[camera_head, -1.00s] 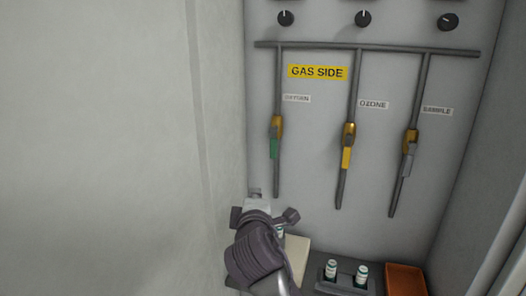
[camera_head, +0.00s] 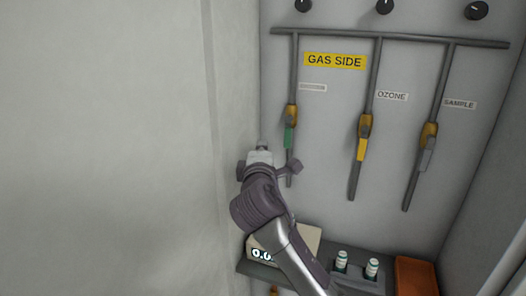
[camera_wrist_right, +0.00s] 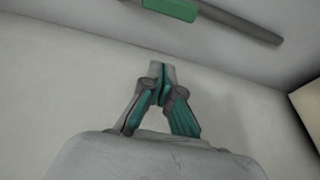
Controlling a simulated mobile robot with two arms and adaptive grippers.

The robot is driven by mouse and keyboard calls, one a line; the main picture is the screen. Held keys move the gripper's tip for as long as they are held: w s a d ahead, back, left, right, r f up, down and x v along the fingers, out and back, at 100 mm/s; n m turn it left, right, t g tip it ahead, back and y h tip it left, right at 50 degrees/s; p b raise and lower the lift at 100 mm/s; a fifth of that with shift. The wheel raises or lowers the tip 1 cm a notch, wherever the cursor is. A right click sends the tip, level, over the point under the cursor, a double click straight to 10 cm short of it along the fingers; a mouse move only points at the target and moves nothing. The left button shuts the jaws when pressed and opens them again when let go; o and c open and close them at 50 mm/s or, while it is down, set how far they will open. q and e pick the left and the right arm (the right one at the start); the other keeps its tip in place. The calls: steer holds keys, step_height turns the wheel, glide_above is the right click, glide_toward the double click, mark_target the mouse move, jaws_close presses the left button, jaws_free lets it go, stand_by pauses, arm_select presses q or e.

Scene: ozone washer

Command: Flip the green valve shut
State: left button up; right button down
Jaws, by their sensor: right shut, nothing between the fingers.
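The green valve handle (camera_head: 289,138) hangs below its brass body (camera_head: 291,115) on the left gas pipe, in line with the pipe. My right gripper (camera_head: 262,145) is just left of the pipe, at about the height of the handle's lower end. In the right wrist view the fingertips (camera_wrist_right: 162,67) are closed together and empty. There the green handle (camera_wrist_right: 171,8) shows at the top edge, along the grey pipe, with a gap between it and the fingertips. My left gripper is not in view.
A yellow valve handle (camera_head: 361,149) and a grey valve handle (camera_head: 426,154) hang on the pipes to the right. A plain wall (camera_head: 110,150) stands close on the left. Below are a meter box (camera_head: 262,254), white-capped bottles (camera_head: 341,261) and an orange tray (camera_head: 416,276).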

mark_target(288, 132)
steer(key=w+d+p, duration=0.3)
steer(key=shift+w+d, duration=0.1)
steer(key=shift+d, duration=0.25)
stand_by(0.3)
